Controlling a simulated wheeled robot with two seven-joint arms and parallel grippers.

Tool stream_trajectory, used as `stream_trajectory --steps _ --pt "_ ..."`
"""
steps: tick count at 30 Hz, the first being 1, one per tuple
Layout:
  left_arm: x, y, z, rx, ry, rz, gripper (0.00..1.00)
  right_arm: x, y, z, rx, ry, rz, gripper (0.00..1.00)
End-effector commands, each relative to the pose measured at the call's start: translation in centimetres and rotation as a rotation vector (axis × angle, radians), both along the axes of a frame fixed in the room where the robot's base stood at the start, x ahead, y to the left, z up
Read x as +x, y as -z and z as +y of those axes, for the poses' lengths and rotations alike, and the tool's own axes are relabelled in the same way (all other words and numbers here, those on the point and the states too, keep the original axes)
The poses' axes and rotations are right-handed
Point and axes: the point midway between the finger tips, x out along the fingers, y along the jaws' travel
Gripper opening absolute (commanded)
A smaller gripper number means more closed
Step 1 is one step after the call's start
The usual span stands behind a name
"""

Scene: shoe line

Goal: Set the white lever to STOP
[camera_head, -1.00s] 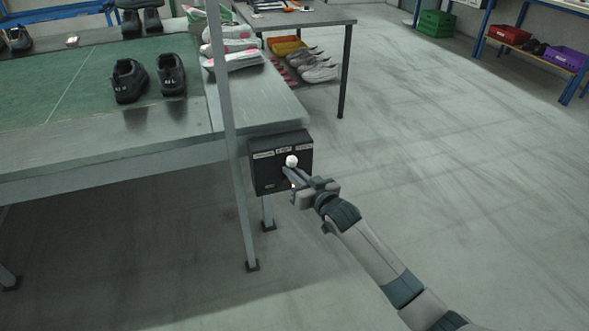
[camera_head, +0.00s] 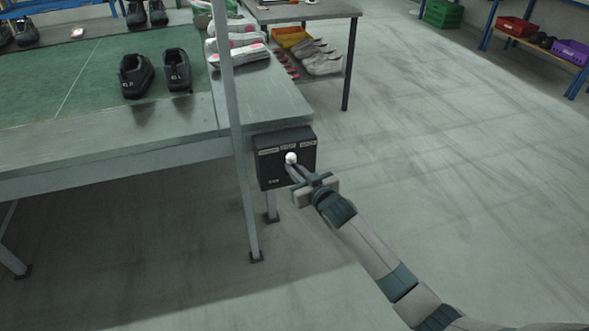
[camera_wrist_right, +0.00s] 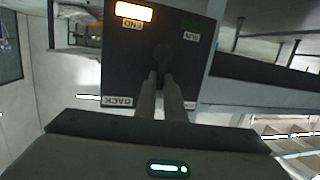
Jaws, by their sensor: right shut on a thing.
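The black control box (camera_head: 268,172) hangs at the end of the conveyor table, with small label plates along its top. The lever's white ball knob (camera_head: 291,158) stands out in front of the box's face, near the middle. My right gripper (camera_head: 293,167) is shut on the lever, its fingers reaching the knob from below right. In the right wrist view my two fingers (camera_wrist_right: 160,92) are close together in front of the box face (camera_wrist_right: 125,70). The fingers partly hide the lever. My left gripper is not in view.
A grey post (camera_head: 240,150) stands just left of the box. The metal conveyor table (camera_head: 160,150) carries black shoes (camera_head: 136,76) on a green belt. A side table (camera_head: 310,12) stands behind.

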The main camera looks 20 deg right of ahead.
Motion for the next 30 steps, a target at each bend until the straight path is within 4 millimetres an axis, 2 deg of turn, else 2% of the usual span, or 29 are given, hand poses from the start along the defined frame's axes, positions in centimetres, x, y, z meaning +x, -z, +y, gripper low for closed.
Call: stream_trajectory --steps 1,2,3,5,6,20,26,30 --pt "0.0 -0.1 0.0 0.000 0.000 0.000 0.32 0.5 -1.5 -0.2 0.002 0.002 -0.026 0.00" --pt "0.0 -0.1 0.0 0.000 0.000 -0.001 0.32 0.5 -1.5 -0.2 0.002 0.002 -0.026 0.00" --pt "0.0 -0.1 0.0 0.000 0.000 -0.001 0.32 0.5 -1.5 -0.2 0.003 0.002 -0.026 0.16" --pt "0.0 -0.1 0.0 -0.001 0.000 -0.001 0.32 0.5 -1.5 -0.2 0.003 0.001 -0.026 0.30" --pt "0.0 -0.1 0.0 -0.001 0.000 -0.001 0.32 0.5 -1.5 -0.2 0.004 0.001 -0.026 0.32" --pt "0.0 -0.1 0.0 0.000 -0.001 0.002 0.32 -0.4 -0.7 -0.1 0.003 0.000 -0.011 0.32" --pt "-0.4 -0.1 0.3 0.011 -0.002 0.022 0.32 -2.4 -1.0 -0.6 0.002 -0.001 -0.010 0.32" --pt "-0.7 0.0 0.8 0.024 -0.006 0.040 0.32 -4.7 -1.4 -1.2 0.002 0.000 -0.010 0.32"
